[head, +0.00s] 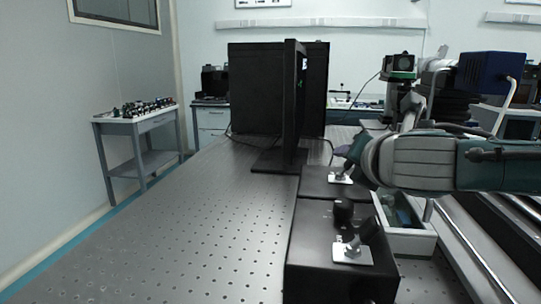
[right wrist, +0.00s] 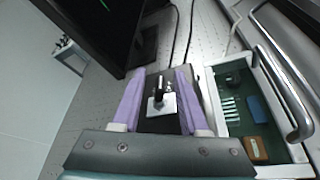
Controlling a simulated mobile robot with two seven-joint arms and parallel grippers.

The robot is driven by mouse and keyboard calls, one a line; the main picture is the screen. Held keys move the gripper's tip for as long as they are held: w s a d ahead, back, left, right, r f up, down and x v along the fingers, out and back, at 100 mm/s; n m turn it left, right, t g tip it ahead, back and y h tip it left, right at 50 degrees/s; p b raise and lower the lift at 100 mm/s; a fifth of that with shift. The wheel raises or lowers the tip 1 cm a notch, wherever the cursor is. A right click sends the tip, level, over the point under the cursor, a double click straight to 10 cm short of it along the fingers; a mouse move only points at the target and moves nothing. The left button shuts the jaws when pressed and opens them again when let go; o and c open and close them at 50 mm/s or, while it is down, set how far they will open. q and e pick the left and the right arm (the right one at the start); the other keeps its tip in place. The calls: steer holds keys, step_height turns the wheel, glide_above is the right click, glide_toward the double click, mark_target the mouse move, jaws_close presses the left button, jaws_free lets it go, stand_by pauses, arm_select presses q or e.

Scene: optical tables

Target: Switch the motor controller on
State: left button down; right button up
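Two black boxes with metal toggle switches stand on the perforated table; no readable label shows which is the motor controller. The far box (head: 312,182) has a switch on a pale plate (head: 340,179). The near box (head: 312,250) has a round knob (head: 343,210) and a switch on a pale plate (head: 352,254). My right gripper (head: 354,158) is at the far box's switch. In the right wrist view, its two purple fingers (right wrist: 158,95) are apart, on either side of a toggle switch (right wrist: 158,103), with visible gaps. My left gripper is not in view.
A black monitor on a stand (head: 288,110) is just behind the far box. An open tray (head: 408,240) with small items is right of the boxes, also seen in the right wrist view (right wrist: 262,146). The table's left part is clear.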

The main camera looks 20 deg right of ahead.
jaws_close()
stand_by(0.5)
